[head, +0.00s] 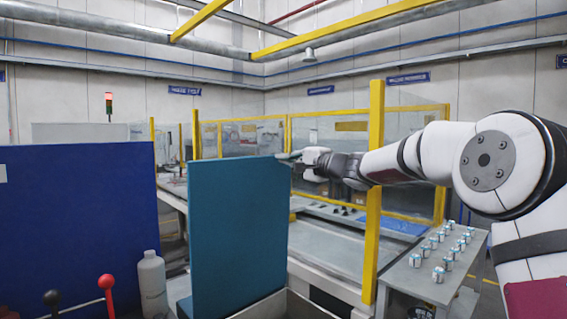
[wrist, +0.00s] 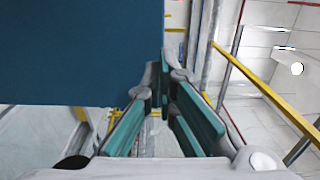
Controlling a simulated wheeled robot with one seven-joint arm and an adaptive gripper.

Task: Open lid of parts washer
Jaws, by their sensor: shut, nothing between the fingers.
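The teal lid (head: 237,235) of the parts washer stands upright in the head view, above a grey tub rim (head: 290,304). In the wrist view the lid (wrist: 75,50) fills the upper left as a dark blue-green panel. My gripper (head: 288,156) is at the lid's upper right edge; its tips are partly hidden there. The wrist view shows my gripper (wrist: 163,88) with its fingers close together, shut and empty, beside the lid's corner. I cannot tell whether they touch the lid.
A dark blue panel (head: 75,220), a white bottle (head: 152,285) and red and black knobbed levers (head: 106,283) are at the left. A yellow post (head: 375,200) stands behind my arm. A grey table (head: 410,275) with several small cans is at the right.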

